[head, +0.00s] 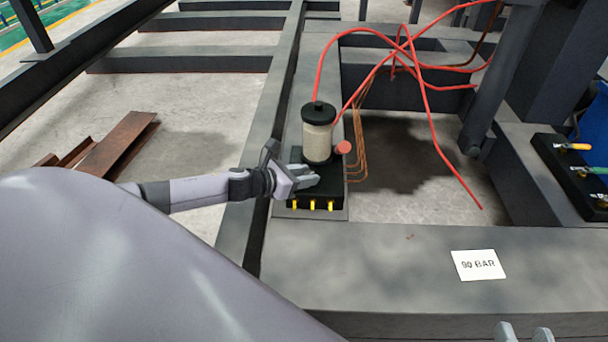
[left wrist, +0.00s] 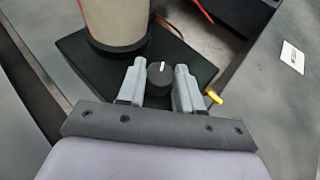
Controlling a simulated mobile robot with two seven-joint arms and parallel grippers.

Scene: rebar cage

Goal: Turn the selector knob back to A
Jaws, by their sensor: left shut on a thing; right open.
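The selector knob (left wrist: 161,81) is a small black round knob with a white pointer line. It stands on the black base box (head: 318,199) beside the cream cylinder (head: 317,142). In the left wrist view its line points to the top of the picture, tilted very slightly right. No letter marks can be read. My left gripper (head: 308,176) is shut on the knob, one grey finger on each side of it; in the head view the fingers hide the knob. My right gripper (head: 524,334) is open and empty at the bottom edge, only its fingertips showing.
Red hoses (head: 424,75) run from the cylinder top to the right. A red round knob (head: 343,147) and yellow fittings (head: 312,205) sit on the box. A "90 BAR" card (head: 478,265) lies on the front beam. A black panel with coloured handles (head: 570,170) is at right.

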